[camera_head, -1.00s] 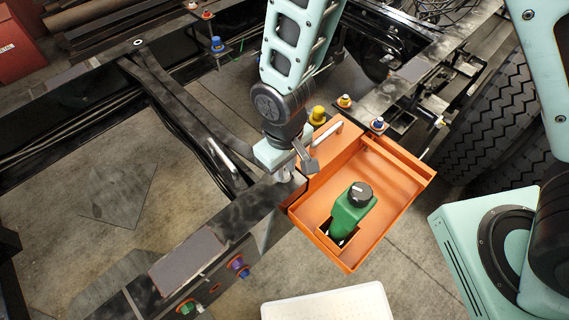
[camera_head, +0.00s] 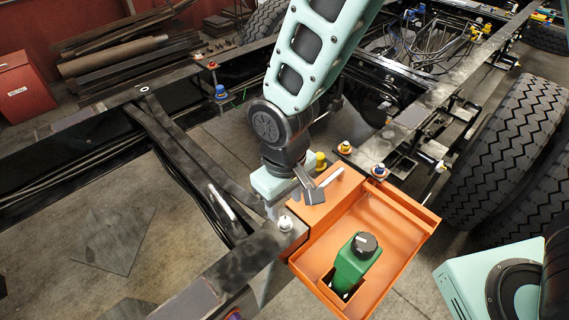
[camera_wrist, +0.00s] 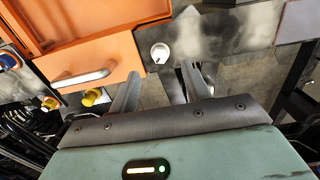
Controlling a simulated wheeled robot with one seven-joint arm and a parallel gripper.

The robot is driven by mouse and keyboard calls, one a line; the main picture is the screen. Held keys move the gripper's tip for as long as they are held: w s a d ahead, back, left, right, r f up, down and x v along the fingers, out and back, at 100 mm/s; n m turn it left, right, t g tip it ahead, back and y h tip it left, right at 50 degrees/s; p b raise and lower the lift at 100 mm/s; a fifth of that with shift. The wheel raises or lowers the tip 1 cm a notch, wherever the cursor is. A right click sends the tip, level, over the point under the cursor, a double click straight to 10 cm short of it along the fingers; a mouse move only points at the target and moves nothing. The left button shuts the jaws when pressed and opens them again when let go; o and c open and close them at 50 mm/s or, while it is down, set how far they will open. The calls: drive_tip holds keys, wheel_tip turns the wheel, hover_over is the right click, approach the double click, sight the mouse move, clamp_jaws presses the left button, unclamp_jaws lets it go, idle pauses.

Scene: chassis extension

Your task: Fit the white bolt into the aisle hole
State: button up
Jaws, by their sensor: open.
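The white bolt (camera_head: 285,222) stands in the top face of the dark chassis beam, beside the orange tray's corner. The wrist view shows it as a round white head (camera_wrist: 160,53) on the beam, just beyond my fingertips. How deep it sits, and any hole under it, are hidden. My gripper (camera_wrist: 158,74) is open and empty, its two grey fingers apart and clear of the bolt.
An orange tray (camera_head: 411,255) holding a green tool with a black cap (camera_head: 356,264) adjoins the beam on the right. A yellow knob (camera_head: 320,160) and a silver handle (camera_head: 331,178) are close to my wrist. Other coloured bolts stand on the frame. Tyres (camera_head: 510,150) are at right.

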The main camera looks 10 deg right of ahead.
sight(284, 220)
wheel_tip(284, 220, up, 12)
drive_tip(key=b, duration=0.1)
drive_tip(key=shift+b, duration=0.3)
drive_tip(key=shift+f, duration=0.1)
idle(0.3)
